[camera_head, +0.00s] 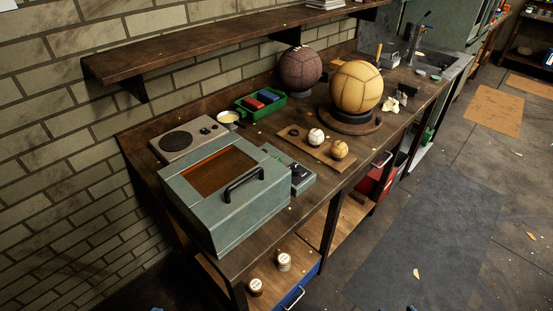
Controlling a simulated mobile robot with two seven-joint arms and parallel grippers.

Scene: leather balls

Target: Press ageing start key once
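A grey-green box (228,218) with an amber window (218,168) and a black handle (244,184) stands at the near left end of the wooden workbench. Its lid looks shut. A small grey-green control unit (308,187) stands at its right side, with dark details and a small green spot on top. The start key cannot be picked out at this size, and the box may hide part of the unit. Neither of my grippers can be made out; only tiny bits show at the bottom edge.
Behind the box is a hotplate-like unit (188,138). A green tray (261,102), a board with two small balls (311,151), a tan ball (356,87) on a stand and a brown ball (300,68) lie farther along. A shelf (200,48) overhangs the back.

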